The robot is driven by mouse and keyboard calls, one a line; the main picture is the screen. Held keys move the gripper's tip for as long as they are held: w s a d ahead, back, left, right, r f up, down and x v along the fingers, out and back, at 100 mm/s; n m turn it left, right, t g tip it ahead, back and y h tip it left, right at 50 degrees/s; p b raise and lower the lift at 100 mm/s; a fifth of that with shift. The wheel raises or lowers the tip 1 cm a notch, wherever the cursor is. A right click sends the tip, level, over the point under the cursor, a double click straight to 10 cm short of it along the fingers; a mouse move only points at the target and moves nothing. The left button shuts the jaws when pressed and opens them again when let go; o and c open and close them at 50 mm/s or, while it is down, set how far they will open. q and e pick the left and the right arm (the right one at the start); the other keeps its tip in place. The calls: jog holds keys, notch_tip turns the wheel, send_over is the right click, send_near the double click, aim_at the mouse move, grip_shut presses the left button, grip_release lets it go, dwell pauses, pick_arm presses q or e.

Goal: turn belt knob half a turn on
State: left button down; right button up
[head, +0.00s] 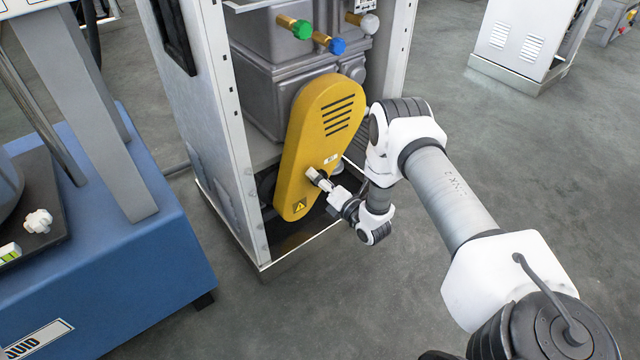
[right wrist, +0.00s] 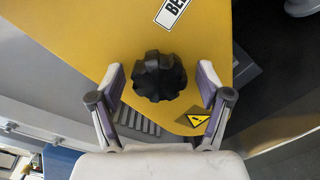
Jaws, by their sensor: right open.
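The belt knob is a black, lobed knob (right wrist: 160,76) on the lower part of the yellow belt cover (head: 318,125). In the right wrist view it sits between the two fingers of my right gripper (right wrist: 162,80), with a gap on each side. In the head view my right gripper (head: 319,178) is at the lower face of the cover, and its fingers mostly hide the knob. The gripper is open, with nothing held. My left gripper is not in view.
The cover is mounted in a grey dispenser frame (head: 215,110). Green (head: 302,29), blue (head: 337,46) and grey knobs are above it. A blue machine base (head: 140,250) stands at the left.

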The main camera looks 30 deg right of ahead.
jog(key=shift+r, duration=0.1)
jog(key=c, duration=1.2)
jog(key=shift+o, duration=0.2)
